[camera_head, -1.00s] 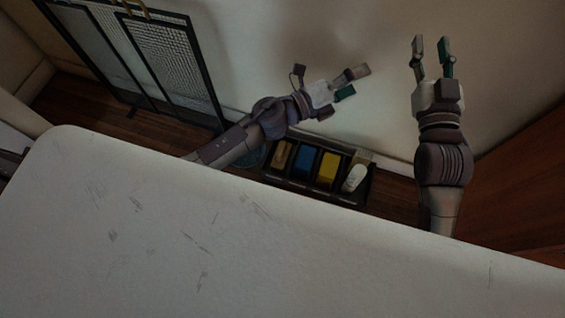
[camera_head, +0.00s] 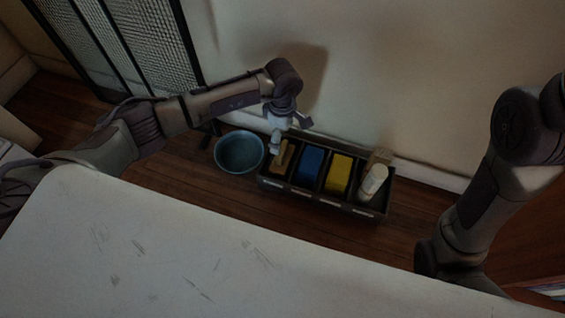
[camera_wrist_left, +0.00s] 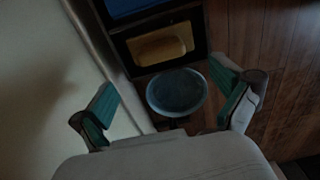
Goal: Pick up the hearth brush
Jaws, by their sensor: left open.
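What looks like the hearth brush (camera_head: 282,158), a tan wooden piece, lies in the leftmost compartment of a dark divided caddy (camera_head: 325,199) on the floor by the wall. In the left wrist view the brush (camera_wrist_left: 157,50) lies in its compartment, beyond the fingertips. My left gripper (camera_head: 289,133) is above the left end of the caddy, pointing down, and partly covers the brush. In the left wrist view this gripper (camera_wrist_left: 165,88) is open with nothing between its green-padded fingers. My right arm comes in at the right, but its gripper is hidden.
A blue round bucket (camera_head: 239,153) stands just left of the caddy. Other compartments hold a blue item (camera_head: 310,166), a yellow item (camera_head: 340,173) and a white bottle (camera_head: 373,183). A mesh screen (camera_head: 120,40) stands left. A white tabletop (camera_head: 190,250) fills the foreground.

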